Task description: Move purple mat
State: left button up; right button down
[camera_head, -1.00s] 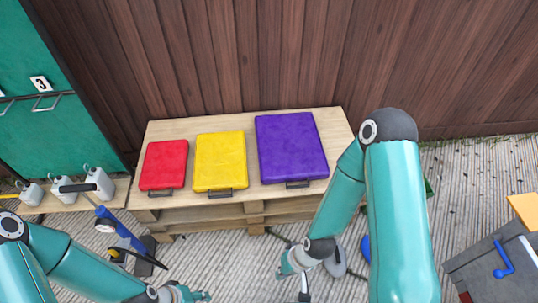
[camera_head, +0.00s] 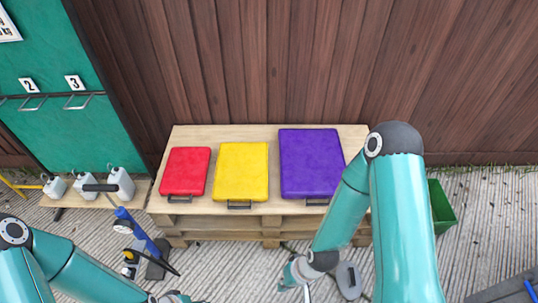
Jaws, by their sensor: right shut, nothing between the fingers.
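The purple mat (camera_head: 310,163) lies flat at the right on a wooden pallet table (camera_head: 232,134), with a dark handle (camera_head: 316,202) at its front edge. My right gripper (camera_head: 306,294) is shut and empty, low at the bottom edge in front of the table. It is well short of the mat and touches nothing I can see. My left gripper (camera_head: 178,298) is mostly cut off by the bottom edge, so its fingers cannot be judged.
A yellow mat (camera_head: 241,171) and a red mat (camera_head: 186,171) lie left of the purple one. White canisters (camera_head: 120,183) stand on a low shelf at left, near a blue pump-like tool (camera_head: 137,229). A green bin (camera_head: 441,206) stands at right. A wooden fence (camera_head: 300,60) closes the back.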

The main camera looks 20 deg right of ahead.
aim_at(312, 160)
jog(key=i, duration=1.2)
jog(key=z, duration=0.05)
